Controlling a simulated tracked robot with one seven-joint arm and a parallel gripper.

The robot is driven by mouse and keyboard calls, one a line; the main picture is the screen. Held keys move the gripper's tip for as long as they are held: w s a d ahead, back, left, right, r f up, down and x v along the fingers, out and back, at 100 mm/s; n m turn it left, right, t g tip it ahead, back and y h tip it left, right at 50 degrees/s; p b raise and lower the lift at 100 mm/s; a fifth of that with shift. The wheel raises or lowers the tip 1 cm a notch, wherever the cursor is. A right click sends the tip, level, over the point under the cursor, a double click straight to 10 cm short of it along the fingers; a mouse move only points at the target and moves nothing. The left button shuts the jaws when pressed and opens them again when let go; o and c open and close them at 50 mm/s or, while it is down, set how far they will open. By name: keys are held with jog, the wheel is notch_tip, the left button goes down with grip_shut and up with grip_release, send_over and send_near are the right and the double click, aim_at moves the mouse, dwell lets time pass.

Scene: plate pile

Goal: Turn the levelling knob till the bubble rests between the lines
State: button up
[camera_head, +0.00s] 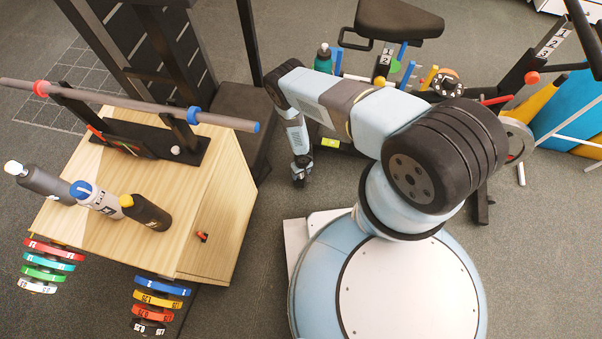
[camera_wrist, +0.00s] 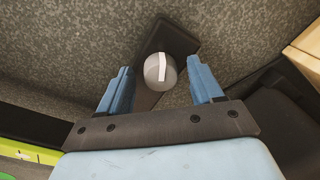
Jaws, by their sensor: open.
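A round grey knob (camera_wrist: 160,71) with a white stripe sits on a dark bar-like foot (camera_wrist: 178,38) near the floor in the wrist view. My gripper (camera_wrist: 160,75) is open, with one blue finger to each side of the knob and a gap on both sides. I cannot tell whether the fingertips reach down around it. In the head view my gripper (camera_head: 301,176) points down near the floor, and the knob is not clear there. A yellow-green strip, perhaps the level, shows in the head view (camera_head: 330,143) and the wrist view (camera_wrist: 28,153). No bubble or lines can be made out.
A wooden box (camera_head: 228,215) stands left of my gripper, carrying several bottles and a bar (camera_head: 130,103) on a black rack. Coloured weight plates (camera_head: 160,300) hang at its front. Gym equipment with a black seat (camera_head: 398,18) stands behind. Floor between box and my base is clear.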

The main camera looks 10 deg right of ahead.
jog(key=shift+c, duration=0.5)
jog(key=c, duration=1)
jog(key=shift+o, duration=0.2)
jog(key=shift+n, duration=0.4)
jog(key=n, duration=0.3)
jog(key=shift+w+n, duration=0.15)
jog(key=shift+n, duration=2.55)
jog(key=o, duration=1.1)
jog(key=shift+c, duration=0.2)
